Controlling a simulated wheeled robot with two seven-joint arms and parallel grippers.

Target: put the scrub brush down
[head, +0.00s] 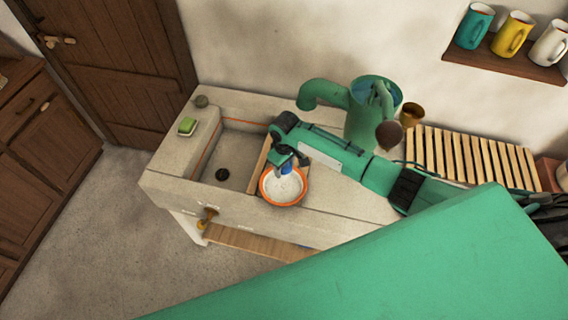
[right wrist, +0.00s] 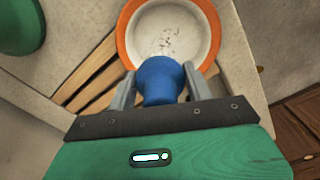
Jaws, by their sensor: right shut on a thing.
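The scrub brush shows as a blue knob (head: 286,169) in the head view, and the same blue part (right wrist: 160,82) shows large in the right wrist view. My right gripper (right wrist: 158,90) is shut on it, one grey finger on each side. The gripper (head: 286,161) is over the far part of an orange-rimmed white bowl (head: 264,197). The bowl's rim (right wrist: 124,35) lies beyond the brush in the wrist view. Pale bristles seem to show past the blue part; whether they touch the bowl I cannot tell. My left gripper is not in view.
The stone sink basin (head: 228,178) lies left of the bowl, with a wooden slatted piece (head: 262,168) between them. A green soap block (head: 187,125) sits on the left rim. The green pump (head: 362,118) and wooden rack (head: 465,155) stand behind my arm. The front right counter is bare.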

